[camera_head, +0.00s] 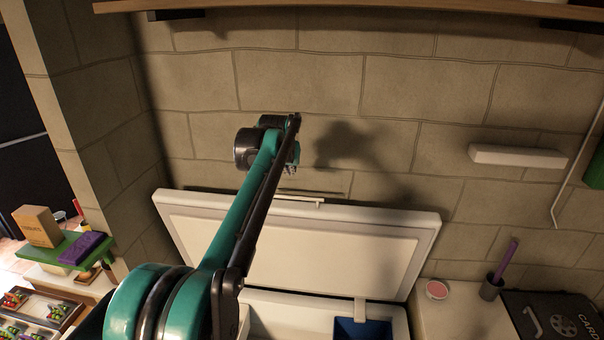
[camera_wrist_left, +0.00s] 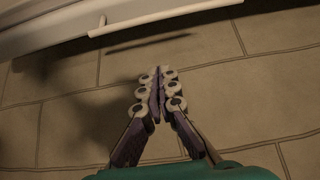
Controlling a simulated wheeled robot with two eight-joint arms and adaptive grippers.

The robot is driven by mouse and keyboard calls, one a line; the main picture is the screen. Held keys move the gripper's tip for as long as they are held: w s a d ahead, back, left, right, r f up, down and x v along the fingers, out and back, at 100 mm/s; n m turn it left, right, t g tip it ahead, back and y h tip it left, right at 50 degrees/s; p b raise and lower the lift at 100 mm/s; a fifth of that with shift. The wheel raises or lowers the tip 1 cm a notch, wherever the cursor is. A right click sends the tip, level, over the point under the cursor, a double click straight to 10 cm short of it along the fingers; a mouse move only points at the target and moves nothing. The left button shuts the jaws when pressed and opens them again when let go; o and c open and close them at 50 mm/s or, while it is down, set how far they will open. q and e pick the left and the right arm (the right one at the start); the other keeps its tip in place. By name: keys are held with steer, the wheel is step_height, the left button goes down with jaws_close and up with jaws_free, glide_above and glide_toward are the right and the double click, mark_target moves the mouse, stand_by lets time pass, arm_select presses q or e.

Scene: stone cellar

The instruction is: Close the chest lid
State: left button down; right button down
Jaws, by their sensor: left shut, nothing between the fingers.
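The white chest lid (camera_head: 300,240) stands open, tilted back toward the stone wall. A pale handle (camera_head: 300,200) sits at its top edge. The chest body (camera_head: 285,312) is below, with a blue compartment or bin (camera_head: 360,328) inside on the right. My left arm reaches up across the chest, and the left gripper (camera_head: 291,168) is above the lid's top edge, near the wall. In the left wrist view, the left gripper (camera_wrist_left: 157,95) is shut and empty, its fingers together. The lid's edge with its handle (camera_wrist_left: 150,22) shows beyond the fingertips, apart from them. My right gripper is not in view.
A wooden shelf (camera_head: 360,10) runs along the top. A white wall bar (camera_head: 518,156) is at the right. Boxes and trays stand at the left.

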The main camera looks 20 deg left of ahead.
arm_select(q)
steer(key=x, duration=0.9)
steer(key=shift+w+f+p, duration=0.2)
steer(key=shift+f+p, duration=0.05)
steer(key=shift+p, duration=0.05)
steer(key=shift+s+d+f, duration=0.1)
steer(key=shift+s+f, duration=0.15)
steer(key=shift+s, duration=0.05)
steer(key=s, duration=0.2)
steer(key=s+d+f, duration=0.1)
steer(key=shift+s, duration=0.1)
steer(key=shift+a+f, duration=0.1)
